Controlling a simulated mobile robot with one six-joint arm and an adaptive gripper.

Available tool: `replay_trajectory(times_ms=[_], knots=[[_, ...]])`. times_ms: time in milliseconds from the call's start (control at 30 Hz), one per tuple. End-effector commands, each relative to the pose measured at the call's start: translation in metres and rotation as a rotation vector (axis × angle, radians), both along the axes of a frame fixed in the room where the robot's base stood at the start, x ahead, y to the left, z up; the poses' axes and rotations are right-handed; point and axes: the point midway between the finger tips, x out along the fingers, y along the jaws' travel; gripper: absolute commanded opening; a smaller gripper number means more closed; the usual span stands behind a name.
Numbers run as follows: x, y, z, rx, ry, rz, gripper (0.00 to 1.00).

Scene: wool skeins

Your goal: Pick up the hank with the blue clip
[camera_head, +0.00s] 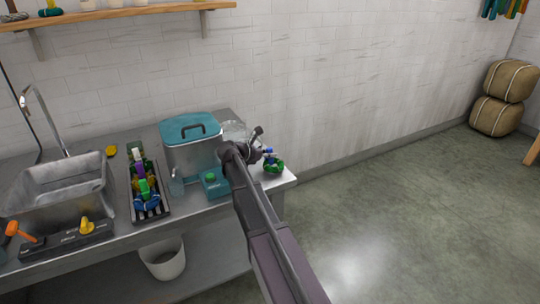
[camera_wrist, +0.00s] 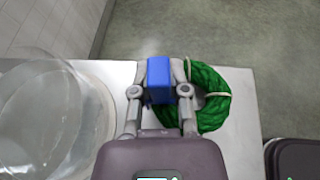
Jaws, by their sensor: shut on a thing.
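The green hank (camera_wrist: 209,88) with the blue clip (camera_wrist: 159,80) lies on the right end of the steel counter. In the wrist view the clip is at the hank's left side. My gripper (camera_wrist: 159,92) is shut on the blue clip, one finger on each side of it. The head view also shows the green hank (camera_head: 273,166) and, above it, the blue clip (camera_head: 267,151), close to my gripper (camera_head: 264,150). I cannot tell whether the hank touches the counter or hangs slightly above it.
A clear round bowl (camera_wrist: 45,115) stands just left of my gripper. A teal-lidded steel tank (camera_head: 190,148) and a small teal box (camera_head: 213,187) are farther left. A rack (camera_head: 165,206) holds several hanks with clips. The counter's right edge (camera_head: 290,179) is close, with open floor beyond.

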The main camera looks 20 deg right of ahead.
Motion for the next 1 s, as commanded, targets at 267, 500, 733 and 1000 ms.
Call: replay_trajectory(times_ms=[267,500,733,1000], knots=[[0.0,0.0,0.027,0.0,0.0,0.0,0.0],[0.0,0.0,0.053,0.0,0.0,0.0,0.0],[0.0,0.001,0.075,0.0,0.0,0.001,0.0],[0.0,0.001,0.089,0.0,0.001,0.001,0.0]])
